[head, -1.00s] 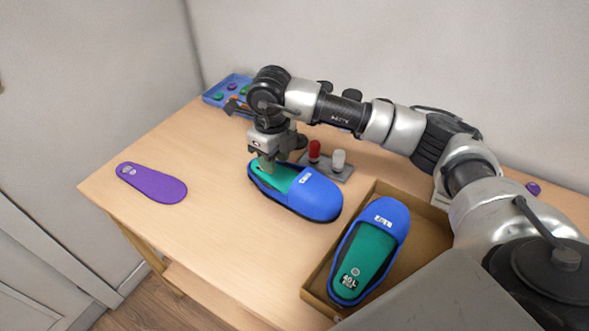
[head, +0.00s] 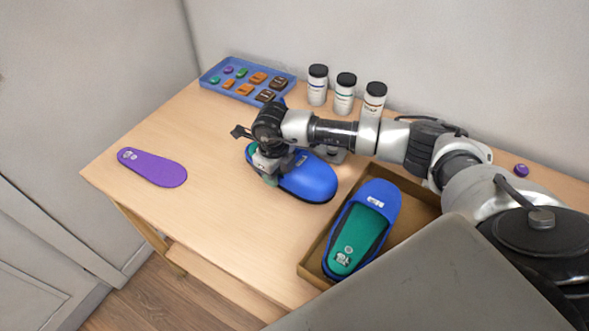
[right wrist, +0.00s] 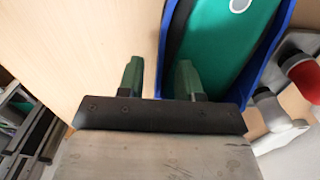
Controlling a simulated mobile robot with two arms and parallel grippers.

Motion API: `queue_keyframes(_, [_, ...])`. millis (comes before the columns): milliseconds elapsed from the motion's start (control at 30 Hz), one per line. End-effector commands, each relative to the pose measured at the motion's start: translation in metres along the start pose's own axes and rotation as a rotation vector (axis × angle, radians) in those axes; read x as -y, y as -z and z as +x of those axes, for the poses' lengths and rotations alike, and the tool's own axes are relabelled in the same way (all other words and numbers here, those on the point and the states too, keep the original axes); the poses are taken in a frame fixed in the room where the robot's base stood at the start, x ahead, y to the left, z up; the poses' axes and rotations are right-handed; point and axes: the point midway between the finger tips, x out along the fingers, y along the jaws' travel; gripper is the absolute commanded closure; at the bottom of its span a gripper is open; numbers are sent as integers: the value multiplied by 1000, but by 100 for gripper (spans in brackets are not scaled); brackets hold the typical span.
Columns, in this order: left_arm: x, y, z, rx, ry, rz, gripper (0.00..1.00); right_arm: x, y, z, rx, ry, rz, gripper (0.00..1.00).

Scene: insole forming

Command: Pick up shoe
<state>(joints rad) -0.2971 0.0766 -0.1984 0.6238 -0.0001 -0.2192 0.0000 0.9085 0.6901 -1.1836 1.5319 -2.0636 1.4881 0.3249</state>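A blue shoe (head: 308,181) with a green insole lies on the table, its toe toward the lower right. My right gripper (head: 270,178) is down at its heel end and hides part of the opening. In the right wrist view the gripper (right wrist: 158,80) is open, one finger over bare table and the other over the edge of the shoe (right wrist: 222,45). A second blue shoe (head: 380,193) with a green insole lies in an open cardboard box (head: 415,215). My left gripper is not in view.
A purple insole (head: 152,167) lies on the left of the table. A blue tray (head: 210,76) with small coloured pieces and several black-capped bottles (head: 318,85) stand at the back. A red and grey fixture (right wrist: 300,75) is close beside the shoe.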

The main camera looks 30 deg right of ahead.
Motion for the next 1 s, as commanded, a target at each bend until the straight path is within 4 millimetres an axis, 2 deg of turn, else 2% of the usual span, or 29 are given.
queue_keyframes(67, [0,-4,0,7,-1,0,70,0,0,0,0,0,0,65])
queue_keyframes(300, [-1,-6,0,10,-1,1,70,0,0,0,1,0,0,100])
queue_keyframes(767, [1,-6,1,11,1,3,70,0,-1,-3,3,0,0,100])
queue_keyframes(1000, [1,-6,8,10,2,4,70,0,-1,-19,6,1,-1,100])
